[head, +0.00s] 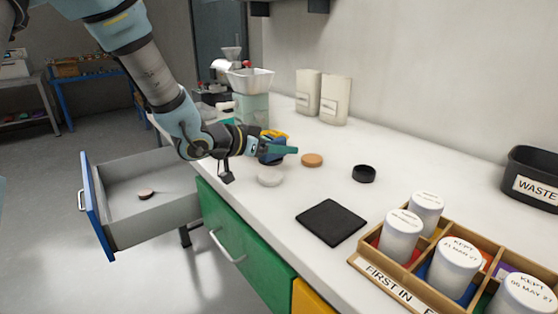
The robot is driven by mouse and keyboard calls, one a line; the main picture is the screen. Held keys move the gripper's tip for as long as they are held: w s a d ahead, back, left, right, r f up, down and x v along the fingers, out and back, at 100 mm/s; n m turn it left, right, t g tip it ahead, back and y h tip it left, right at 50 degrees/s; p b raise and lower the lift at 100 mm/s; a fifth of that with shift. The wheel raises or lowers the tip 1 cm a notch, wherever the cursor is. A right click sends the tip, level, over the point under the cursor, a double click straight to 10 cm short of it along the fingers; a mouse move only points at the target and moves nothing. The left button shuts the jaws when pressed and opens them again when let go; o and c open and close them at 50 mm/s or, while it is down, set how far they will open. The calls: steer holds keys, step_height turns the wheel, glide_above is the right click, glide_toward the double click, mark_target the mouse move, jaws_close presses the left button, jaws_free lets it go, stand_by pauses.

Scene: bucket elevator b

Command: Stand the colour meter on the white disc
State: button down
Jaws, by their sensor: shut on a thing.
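My gripper (267,149) is above the counter in the head view, near the white disc. It is shut on a teal, bar-like thing (286,149) that points to the right and looks to be the colour meter. The meter lies roughly level, not upright; its near end is hidden by the gripper. The white disc (270,178) lies flat on the counter, just below and in front of the gripper, with nothing on it. A gap between the held meter and the disc shows in the picture, but the exact height is hard to tell.
A tan disc (312,160), a black ring-like disc (363,174) and a black square mat (331,222) lie on the white counter (300,185). A wooden divided box (372,262) with several white jars stands front right. An open drawer (128,225) juts out left, holding a small brown disc.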

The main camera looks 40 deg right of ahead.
mark_target(280, 160)
steer(key=shift+f, duration=1.8)
steer(key=shift+f, duration=0.1)
steer(key=shift+f, duration=0.15)
steer(key=shift+c, duration=0.8)
jaws_free()
